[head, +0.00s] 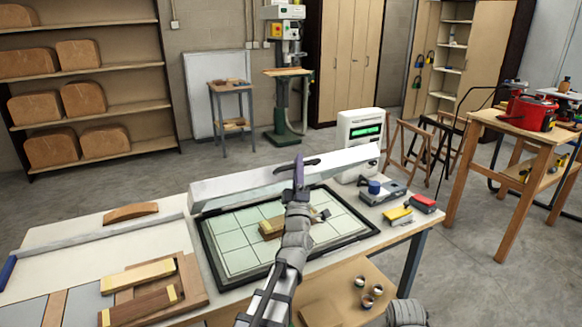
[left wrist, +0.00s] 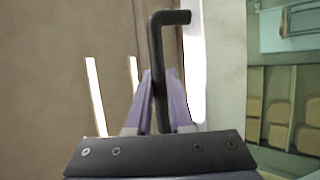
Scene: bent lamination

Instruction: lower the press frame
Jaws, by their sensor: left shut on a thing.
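The press frame (head: 240,186) is a long pale bar with a black handle (head: 311,162), seen nearly edge-on above the back of the black-edged press bed (head: 217,265). My left gripper (head: 299,172), with purple fingers, is at the handle. In the left wrist view the black, bent handle (left wrist: 157,60) stands between the purple fingers of my left gripper (left wrist: 158,85), which are shut on it. A wooden form (head: 270,228) lies on the gridded bed, partly hidden by my left arm. My right gripper is out of view.
Yellow (head: 398,215) and red (head: 423,203) blocks lie at the right. Wooden form parts (head: 140,273) and a curved wood piece (head: 130,212) lie at the left.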

